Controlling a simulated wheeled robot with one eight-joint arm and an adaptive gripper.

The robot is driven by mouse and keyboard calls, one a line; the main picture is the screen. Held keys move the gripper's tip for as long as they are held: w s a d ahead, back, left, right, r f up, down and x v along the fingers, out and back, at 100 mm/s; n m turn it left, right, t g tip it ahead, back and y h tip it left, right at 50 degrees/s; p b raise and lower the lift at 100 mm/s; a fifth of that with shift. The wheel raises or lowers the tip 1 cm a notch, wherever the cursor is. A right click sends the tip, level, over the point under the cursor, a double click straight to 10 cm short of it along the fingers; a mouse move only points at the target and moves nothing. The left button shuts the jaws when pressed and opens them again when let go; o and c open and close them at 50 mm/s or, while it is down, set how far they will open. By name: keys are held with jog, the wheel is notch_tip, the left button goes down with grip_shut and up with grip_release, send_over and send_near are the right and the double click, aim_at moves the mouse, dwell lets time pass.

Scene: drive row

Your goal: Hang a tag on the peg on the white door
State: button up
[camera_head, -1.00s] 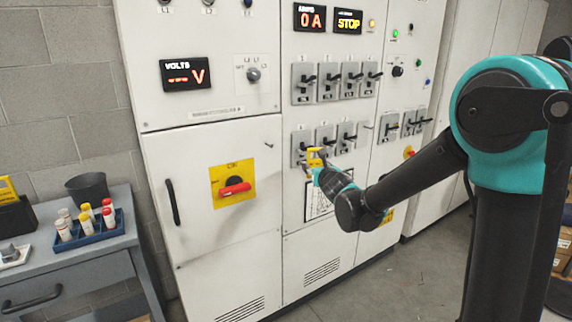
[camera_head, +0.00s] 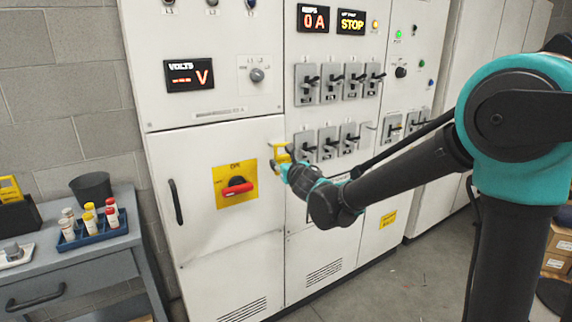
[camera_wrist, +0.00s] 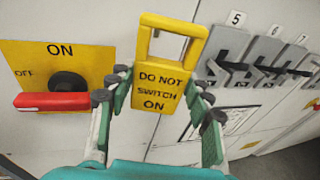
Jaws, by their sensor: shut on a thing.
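My gripper (camera_head: 287,165) is shut on a yellow tag (camera_head: 280,151) near the right edge of the white door (camera_head: 205,160). In the wrist view the tag (camera_wrist: 160,78) stands upright between the fingers (camera_wrist: 160,105). It reads "DO NOT SWITCH ON" and has an open loop at its top. The tag is right of the red rotary handle (camera_head: 238,186) on its yellow plate. The door's peg is hidden or too small to make out behind the tag and gripper. I cannot tell whether the loop is around it.
Grey breaker switches (camera_head: 328,143) are close to the right of my gripper. A black door handle (camera_head: 175,201) is at the door's left. A grey cart (camera_head: 130,225) at the left carries a blue tray (camera_head: 92,235) of bottles and a dark cup (camera_head: 91,188).

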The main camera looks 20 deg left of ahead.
jog(key=shift+w+a+f, duration=0.15)
jog(key=shift+w+a, duration=0.85)
jog(key=shift+a, duration=0.15)
jog(key=shift+w+a+f, duration=0.1)
jog(key=shift+w+a, duration=0.85)
jog(key=shift+a, duration=0.15)
jog(key=shift+w+a+f, duration=0.4)
jog(key=shift+a+f, duration=0.05)
jog(key=shift+f, duration=0.05)
jog(key=o, duration=1.2)
